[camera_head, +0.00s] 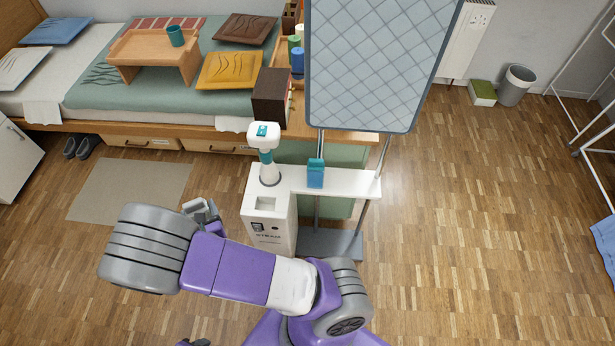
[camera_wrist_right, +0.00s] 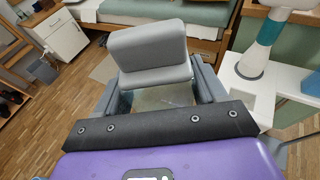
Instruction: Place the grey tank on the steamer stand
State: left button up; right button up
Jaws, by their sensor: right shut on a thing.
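The grey tank (camera_wrist_right: 150,50) is a light grey rounded block, tilted between the fingers of my right gripper (camera_wrist_right: 155,95) in the right wrist view. In the head view, my right gripper (camera_head: 203,214) is just left of the steamer stand, partly hidden behind my arm, and a small part of the tank shows there. The steamer stand (camera_head: 268,228) is a white cabinet marked STEAM, with a square recess in its top (camera_head: 266,203). The tank is apart from it. A dark part at the bottom edge of the head view may be my left gripper; its jaws cannot be made out.
A white and teal steamer head (camera_head: 264,150) stands upright at the back of the stand. A quilted board (camera_head: 375,60) rises behind. The bed (camera_head: 100,80) is at the back left.

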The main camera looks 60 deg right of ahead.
aim_at(356, 182)
jog(key=u, duration=1.75)
jog(key=k, duration=1.85)
jog(key=z, duration=2)
jog(key=i, duration=0.5)
